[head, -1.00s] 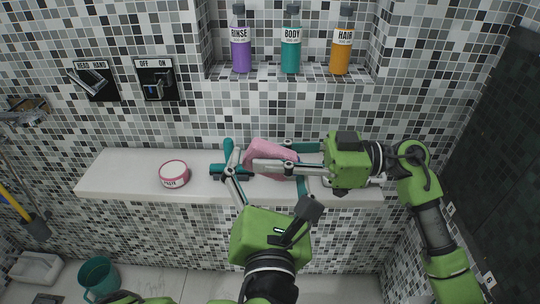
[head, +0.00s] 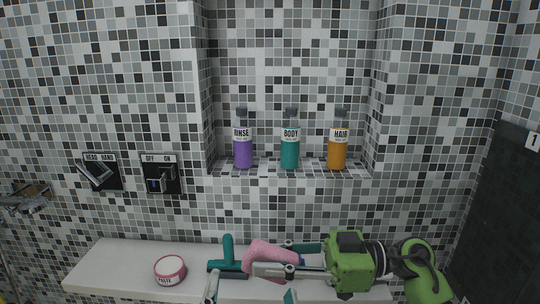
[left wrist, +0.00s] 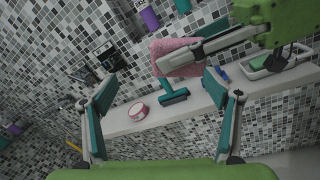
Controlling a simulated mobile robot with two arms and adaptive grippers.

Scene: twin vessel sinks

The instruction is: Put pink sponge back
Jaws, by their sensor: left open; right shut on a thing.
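The pink sponge (head: 268,250) is held in my right gripper (head: 274,261) above the white ledge (head: 110,265). It also shows in the left wrist view (left wrist: 170,46), with a pale finger of my right gripper (left wrist: 186,60) across it. My left gripper (head: 250,291) is at the bottom edge of the head view, mostly cut off. In the left wrist view my left gripper (left wrist: 160,88) is open, with nothing between its fingers. The sponge is beyond its fingertips, toward the upper right.
A teal squeegee (head: 227,256) and a round pink-and-white tin (head: 170,270) are on the ledge. Purple (head: 243,152), teal (head: 290,152) and orange (head: 338,152) bottles stand in the wall niche (head: 217,168), with gaps between them. Shower controls (head: 162,176) are on the left wall.

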